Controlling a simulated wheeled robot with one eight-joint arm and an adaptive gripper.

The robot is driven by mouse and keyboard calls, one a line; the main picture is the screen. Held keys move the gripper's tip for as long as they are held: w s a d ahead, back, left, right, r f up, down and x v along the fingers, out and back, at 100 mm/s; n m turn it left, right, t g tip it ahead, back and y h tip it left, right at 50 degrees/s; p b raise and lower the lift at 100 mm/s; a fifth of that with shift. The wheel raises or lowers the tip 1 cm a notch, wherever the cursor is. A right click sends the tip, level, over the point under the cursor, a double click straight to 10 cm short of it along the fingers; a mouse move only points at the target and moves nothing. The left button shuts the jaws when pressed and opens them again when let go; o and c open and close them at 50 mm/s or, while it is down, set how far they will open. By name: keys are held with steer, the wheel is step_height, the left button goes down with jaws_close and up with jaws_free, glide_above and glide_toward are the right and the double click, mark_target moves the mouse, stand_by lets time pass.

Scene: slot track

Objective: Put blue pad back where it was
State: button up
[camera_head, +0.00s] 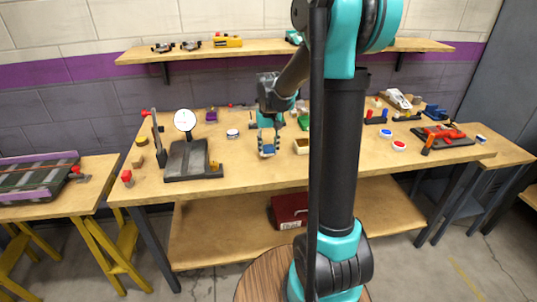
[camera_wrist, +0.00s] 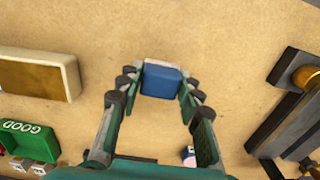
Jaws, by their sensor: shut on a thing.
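The blue pad (camera_wrist: 161,84) is a small blue block with a paler strip along its far edge. It sits between the fingertips of my gripper (camera_wrist: 160,80), which is shut on it. In the head view my gripper (camera_head: 268,146) points down over the middle of the workbench, with the blue pad (camera_head: 268,153) at its tips. I cannot tell whether the pad touches the bench or is just above it.
An open tan box (camera_head: 301,146) stands right of the gripper. A dial gauge (camera_head: 184,120) on a dark base (camera_head: 188,166) stands to the left. A green tray marked GOOD (camera_wrist: 30,140) lies nearby. Bare bench surrounds the pad.

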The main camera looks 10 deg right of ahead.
mark_target(269, 147)
steer(key=shift+f, duration=1.4)
steer(key=shift+f, duration=0.1)
steer(key=o, duration=1.1)
step_height(269, 147, up, 12)
steer(key=shift+f, duration=0.1)
steer(key=shift+s, duration=0.15)
steer(key=s+d+f+t, duration=0.1)
steer(key=s+f, duration=0.3)
steer(key=s, duration=0.3)
steer(key=s+d+f+t, duration=0.1)
steer(key=s+f, duration=0.4)
steer(key=s, duration=0.2)
steer(key=s+d+f+t, duration=0.2)
steer(key=s+f, duration=0.3)
steer(key=s, duration=0.2)
steer(key=shift+s+f, duration=0.1)
steer(key=shift+s, duration=0.25)
